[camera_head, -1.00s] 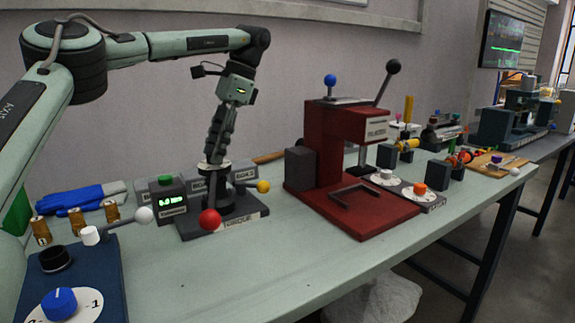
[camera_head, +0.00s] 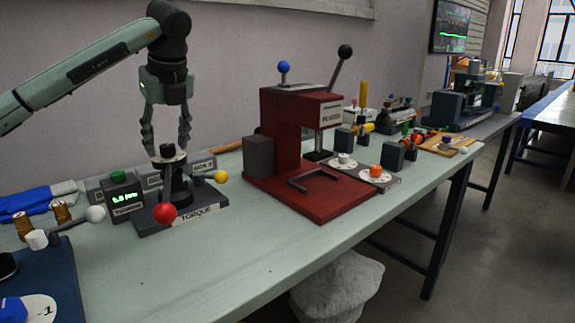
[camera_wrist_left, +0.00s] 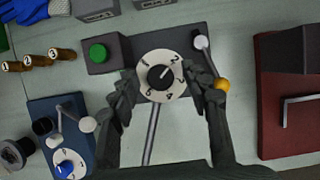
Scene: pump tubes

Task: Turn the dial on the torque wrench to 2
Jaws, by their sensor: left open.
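The torque wrench (camera_head: 178,208) stands on a dark base labelled TORQUE, with a lever ending in a red ball (camera_head: 165,213). On top is a white dial (camera_wrist_left: 150,86) with a black knob (camera_wrist_left: 160,76). In the left wrist view the knob's white mark points to the upper right, towards a numeral that looks like 2. My left gripper (camera_head: 167,146) is open and points down over the wrench. Its fingers stand on either side of the dial, with nothing gripped. The wrist view shows a gap between the fingers and the knob. My right gripper is out of view.
A green-buttoned display box (camera_head: 122,192) stands left of the wrench. A yellow ball (camera_head: 221,176) is close on its right. A red press (camera_head: 292,160) stands further right. A blue dial panel (camera_wrist_left: 62,135) is at the left. The bench front is clear.

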